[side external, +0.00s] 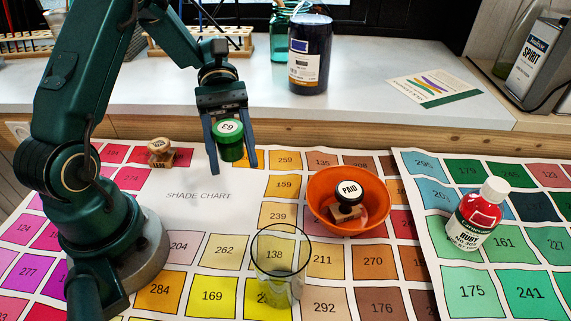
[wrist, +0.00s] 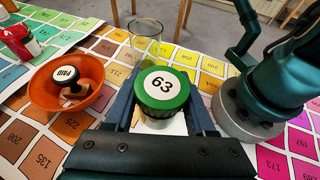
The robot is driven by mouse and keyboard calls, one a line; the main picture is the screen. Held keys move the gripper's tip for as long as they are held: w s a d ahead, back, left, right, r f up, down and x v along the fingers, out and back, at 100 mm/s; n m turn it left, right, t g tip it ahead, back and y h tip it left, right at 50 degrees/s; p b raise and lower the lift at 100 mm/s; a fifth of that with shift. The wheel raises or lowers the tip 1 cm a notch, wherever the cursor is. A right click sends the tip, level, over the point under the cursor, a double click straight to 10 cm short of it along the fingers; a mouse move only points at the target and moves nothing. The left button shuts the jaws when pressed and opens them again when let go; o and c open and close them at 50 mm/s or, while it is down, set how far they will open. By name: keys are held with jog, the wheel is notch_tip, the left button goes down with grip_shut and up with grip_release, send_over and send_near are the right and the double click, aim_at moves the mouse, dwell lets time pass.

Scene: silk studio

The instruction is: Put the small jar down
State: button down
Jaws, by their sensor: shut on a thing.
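The small jar (side external: 230,142) has a green lid with a white label reading 63. My gripper (side external: 234,150) is shut on it, one finger on each side, and holds it upright above the shade chart (side external: 200,196). In the wrist view the jar (wrist: 161,92) sits between the two fingers of my gripper (wrist: 161,105), its lid facing the camera. The jar's lower part is mostly hidden there by the lid.
An orange bowl (side external: 318,188) holds a PAID stamp (side external: 349,198). A clear glass (side external: 280,262) stands in front, a red bottle (side external: 478,215) at right, another stamp (side external: 160,151) at left. The chart's blank area around its title is clear.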

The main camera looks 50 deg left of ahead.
jog(key=n+t, duration=0.1)
jog(key=w+a+n+t+h, duration=0.1)
jog(key=shift+w+a+t, duration=0.25)
jog(key=shift+t, duration=0.15)
jog(key=shift+w+f+n, duration=0.15)
jog(key=shift+f+n, duration=0.05)
jog(key=shift+n, duration=0.1)
send_over(281, 220)
jog(key=s+d, duration=0.3)
jog(key=d, duration=0.1)
jog(key=shift+t, duration=0.3)
jog(key=f, duration=0.7)
jog(key=shift+a, duration=0.2)
jog(key=shift+f, duration=1.95)
jog(key=shift+c, duration=1.2)
grip_release()
